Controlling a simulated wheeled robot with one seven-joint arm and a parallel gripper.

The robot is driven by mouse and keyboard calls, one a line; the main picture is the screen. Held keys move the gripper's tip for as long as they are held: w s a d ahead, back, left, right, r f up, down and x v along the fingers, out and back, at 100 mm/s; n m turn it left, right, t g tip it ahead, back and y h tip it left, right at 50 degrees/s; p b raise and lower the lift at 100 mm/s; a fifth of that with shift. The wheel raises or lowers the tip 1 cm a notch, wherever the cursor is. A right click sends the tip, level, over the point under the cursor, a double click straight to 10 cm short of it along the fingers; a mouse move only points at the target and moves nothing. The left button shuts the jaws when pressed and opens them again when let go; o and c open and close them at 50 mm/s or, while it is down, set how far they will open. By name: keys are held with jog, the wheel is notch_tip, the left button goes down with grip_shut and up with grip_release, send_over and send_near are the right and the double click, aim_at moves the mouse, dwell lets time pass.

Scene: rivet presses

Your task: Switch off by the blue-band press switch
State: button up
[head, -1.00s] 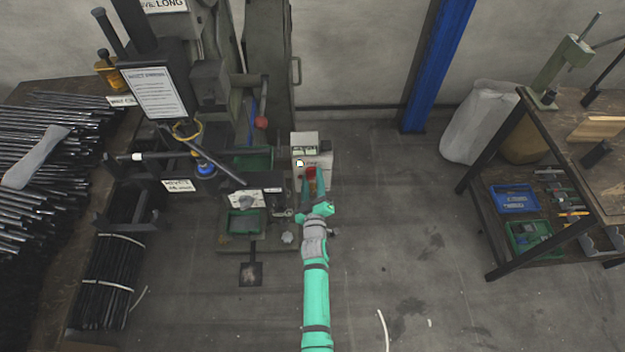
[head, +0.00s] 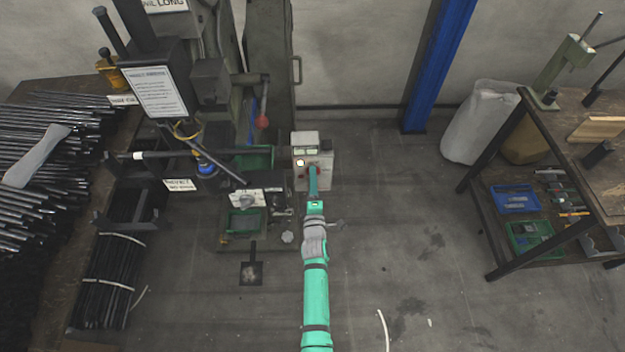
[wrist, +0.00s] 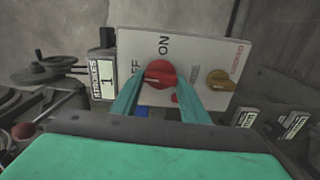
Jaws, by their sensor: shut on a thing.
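The switch box (head: 318,178) is a pale box low beside the press, at the middle of the head view. In the wrist view its switch panel (wrist: 190,48) carries a red rotary knob (wrist: 160,72) with the words ON and OFF beside it. My gripper (head: 313,168) reaches the box front. In the wrist view its two green fingers (wrist: 157,84) are shut on the red knob, one on each side. A patch of blue (wrist: 142,111) shows below the knob between the fingers. The knob's exact pointing is hard to tell.
A yellow knob (wrist: 220,80) sits on the same panel, right of the red one. The press (head: 245,195) stands left of the box. The floor to the right is clear up to a workbench (head: 520,180).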

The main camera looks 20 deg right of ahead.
jog(key=shift+n, duration=0.3)
dwell(0.4)
jog(key=o, duration=1.1)
jog(key=shift+c, duration=0.2)
jog(key=shift+s, duration=0.1)
jog(key=v, duration=1)
jog(key=shift+s+a, duration=0.15)
jog(key=shift+s, duration=0.2)
